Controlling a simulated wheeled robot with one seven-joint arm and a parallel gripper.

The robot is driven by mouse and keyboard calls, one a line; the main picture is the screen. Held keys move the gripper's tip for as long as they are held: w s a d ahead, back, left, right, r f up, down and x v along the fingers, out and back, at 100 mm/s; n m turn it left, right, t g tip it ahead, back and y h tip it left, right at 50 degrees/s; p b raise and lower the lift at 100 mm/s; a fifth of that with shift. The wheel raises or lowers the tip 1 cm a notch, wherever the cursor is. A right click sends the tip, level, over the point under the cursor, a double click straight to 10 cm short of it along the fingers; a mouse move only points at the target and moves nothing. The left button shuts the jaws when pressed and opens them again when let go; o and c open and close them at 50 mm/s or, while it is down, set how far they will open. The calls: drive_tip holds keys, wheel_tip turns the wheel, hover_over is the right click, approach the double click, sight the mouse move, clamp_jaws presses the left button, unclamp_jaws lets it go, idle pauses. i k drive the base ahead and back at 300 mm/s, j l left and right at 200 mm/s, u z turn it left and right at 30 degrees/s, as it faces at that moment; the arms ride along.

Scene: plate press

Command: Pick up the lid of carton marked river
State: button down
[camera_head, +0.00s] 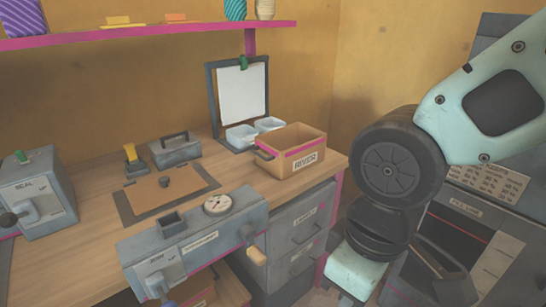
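The carton marked RIVER (306,160) stands upright at the right end of the wooden desk. Its top is open, so I see its inner walls, and a pink band runs above the label. A dark handle sticks out on its left side. A flat brown panel with a dark knob (190,182) lies on a grey plate in the middle of the desk; it looks like a lid, but no marking on it is readable. My arm comes in from the upper right and bends downward, right of the desk. Its gripper end cannot be made out in this view.
A grey press with a dial (217,203) stands at the desk's front edge. A SEAL machine (40,190) is at left. A grey handled block (176,149), white trays (241,136) and a clipboard (240,93) are behind. A pink-edged shelf (150,34) overhangs the back. Drawers are below.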

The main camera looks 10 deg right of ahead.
sight(144, 196)
drive_tip(key=i+j, duration=0.2)
drive_tip(key=i, duration=0.25)
drive_tip(key=i+j, duration=0.15)
drive_tip(key=i, duration=0.35)
drive_tip(key=u, duration=1.85)
drive_tip(key=i+l, duration=0.05)
drive_tip(key=i, duration=0.05)
